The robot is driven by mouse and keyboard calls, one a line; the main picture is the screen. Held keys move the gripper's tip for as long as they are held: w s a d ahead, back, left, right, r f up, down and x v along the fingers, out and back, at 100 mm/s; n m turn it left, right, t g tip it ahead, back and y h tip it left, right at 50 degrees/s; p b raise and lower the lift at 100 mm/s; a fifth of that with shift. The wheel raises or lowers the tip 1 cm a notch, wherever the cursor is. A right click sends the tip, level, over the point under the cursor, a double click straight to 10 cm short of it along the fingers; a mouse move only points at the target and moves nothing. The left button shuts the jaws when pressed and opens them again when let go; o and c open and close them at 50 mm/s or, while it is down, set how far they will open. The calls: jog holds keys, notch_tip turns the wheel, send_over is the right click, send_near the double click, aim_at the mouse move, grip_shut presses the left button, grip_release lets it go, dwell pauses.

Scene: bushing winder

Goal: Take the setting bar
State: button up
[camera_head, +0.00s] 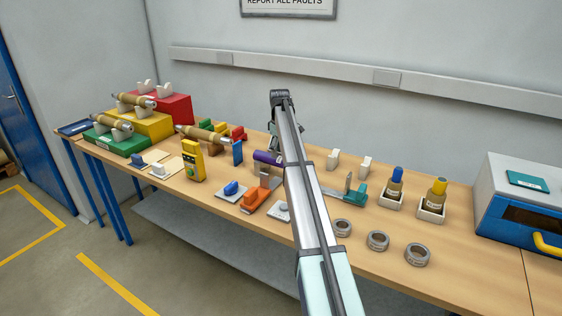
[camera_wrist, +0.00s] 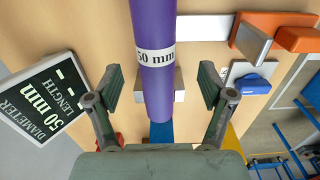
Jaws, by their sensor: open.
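The setting bar, a purple cylinder marked "50 mm" (camera_wrist: 155,28), runs lengthwise through the middle of the wrist view. In the head view it shows as a short purple piece (camera_head: 267,158), partly hidden by my arm. A light metal support block (camera_wrist: 174,79) shows beneath it. My gripper (camera_wrist: 162,88) is open, with one finger on each side of the bar and a visible gap on both sides. In the head view my arm hides most of the gripper.
A dark "DIAMETER 50 mm LENGTH" sign (camera_wrist: 42,98) lies close to the left finger. An orange-based tool (camera_head: 257,198) and a blue-knobbed plate (camera_head: 232,189) are nearby. Grey rings (camera_head: 378,240) and bottles (camera_head: 394,187) stand to the right.

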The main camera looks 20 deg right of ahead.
aim_at(281, 161)
jog(key=shift+d+f+p, duration=0.15)
jog(key=shift+f+p, duration=0.4)
jog(key=shift+f, duration=0.95)
jog(key=shift+d+f+p, duration=0.15)
jog(key=shift+f+p, duration=0.35)
jog(key=shift+f, duration=1)
grip_shut()
